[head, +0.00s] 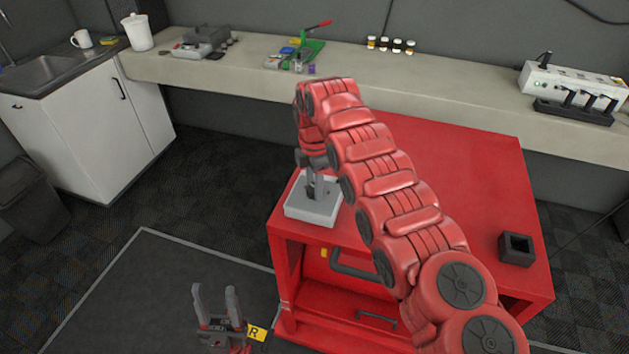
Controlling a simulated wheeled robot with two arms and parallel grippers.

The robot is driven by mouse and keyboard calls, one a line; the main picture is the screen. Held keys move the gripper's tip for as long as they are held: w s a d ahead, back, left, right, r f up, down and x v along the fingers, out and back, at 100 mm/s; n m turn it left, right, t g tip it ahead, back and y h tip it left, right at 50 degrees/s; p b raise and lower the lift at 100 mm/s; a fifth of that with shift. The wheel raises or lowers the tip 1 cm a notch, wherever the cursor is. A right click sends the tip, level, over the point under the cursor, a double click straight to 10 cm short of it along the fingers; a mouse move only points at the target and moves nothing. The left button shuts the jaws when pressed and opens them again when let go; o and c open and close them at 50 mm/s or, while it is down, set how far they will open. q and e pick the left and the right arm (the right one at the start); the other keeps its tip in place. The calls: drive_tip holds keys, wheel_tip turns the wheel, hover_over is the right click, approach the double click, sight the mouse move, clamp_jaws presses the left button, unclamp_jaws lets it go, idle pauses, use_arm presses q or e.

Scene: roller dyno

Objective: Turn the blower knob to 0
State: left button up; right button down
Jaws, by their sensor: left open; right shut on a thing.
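A light grey box (312,211) with a sloping top sits at the near left corner of the red cart. My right gripper (317,192) points down onto the middle of the box. It is shut on the dark blower knob there, which its fingers mostly hide. I cannot read the knob's setting or any marks around it. My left gripper (215,295) is open and empty, its fingers pointing up, low in the head view. It is left of the cart and apart from the box.
The red cart top (470,190) is mostly clear, with a black square holder (516,249) at its right. Behind is a long bench (430,82) with tools, small jars (391,45) and a white charger unit (570,85). A sink cabinet (95,125) stands left.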

sight(313, 187)
drive_tip(key=shift+a+n, duration=0.1)
drive_tip(key=shift+n, duration=0.3)
drive_tip(key=shift+c, duration=1.4)
unclamp_jaws()
wheel_tip(313, 187, up, 3)
drive_tip(key=shift+a+r, duration=0.1)
wheel_tip(313, 187, up, 14)
drive_tip(key=p, duration=1.3)
drive_tip(key=shift+r, duration=0.2)
drive_tip(key=shift+w+f, duration=0.1)
